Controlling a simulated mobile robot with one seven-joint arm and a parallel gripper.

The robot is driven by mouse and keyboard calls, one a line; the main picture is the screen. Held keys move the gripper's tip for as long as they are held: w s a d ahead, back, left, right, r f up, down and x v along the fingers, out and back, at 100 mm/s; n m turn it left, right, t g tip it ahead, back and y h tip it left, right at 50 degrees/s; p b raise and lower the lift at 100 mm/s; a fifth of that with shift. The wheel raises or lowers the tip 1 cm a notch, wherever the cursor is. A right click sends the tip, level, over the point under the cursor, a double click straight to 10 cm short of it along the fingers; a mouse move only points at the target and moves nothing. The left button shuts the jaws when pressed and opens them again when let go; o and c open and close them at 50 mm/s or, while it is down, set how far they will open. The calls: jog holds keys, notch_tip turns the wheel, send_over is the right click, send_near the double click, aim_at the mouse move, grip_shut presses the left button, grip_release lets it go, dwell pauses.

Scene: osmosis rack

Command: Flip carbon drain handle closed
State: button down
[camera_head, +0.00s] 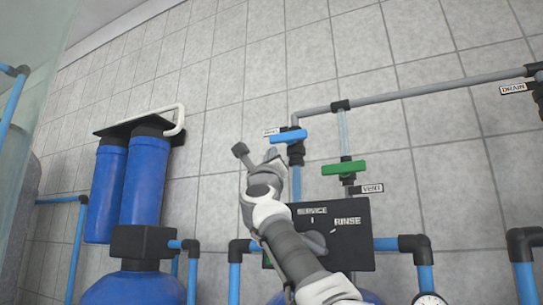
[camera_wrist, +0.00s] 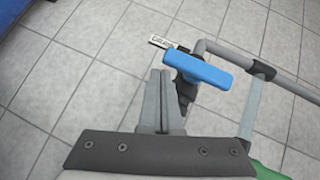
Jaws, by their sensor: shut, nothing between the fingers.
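A blue valve handle (camera_head: 289,136) lies crosswise, slightly tilted, on a dark valve on the grey pipe, beside a small white label. The wrist view shows the blue handle (camera_wrist: 198,70) just right of my fingertips, with the label (camera_wrist: 162,42) beyond. The label looks like DRAIN but is too small to be sure. My gripper (camera_head: 272,154) is shut and empty, just below and left of the handle in the head view. My fingers (camera_wrist: 160,76) lie together in the wrist view. I cannot tell if they touch the handle.
A green handle (camera_head: 344,168) sits right of the blue one, above a VENT label (camera_head: 372,188). A black SERVICE/RINSE panel (camera_head: 350,255) stands below, partly behind my arm. Blue filter housings (camera_head: 140,185) hang at the left. The tiled wall (camera_head: 220,100) above is clear.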

notch_tip(320, 180, down, 4)
jog(key=b, duration=0.3)
jog(key=s+a+f+b, duration=0.2)
jog(key=s+f+b, duration=0.4)
jog(key=b, duration=0.1)
jog(key=shift+s+a+f+b, duration=0.2)
jog(key=shift+s+a+b, duration=0.05)
jog(key=shift+a+b, duration=0.1)
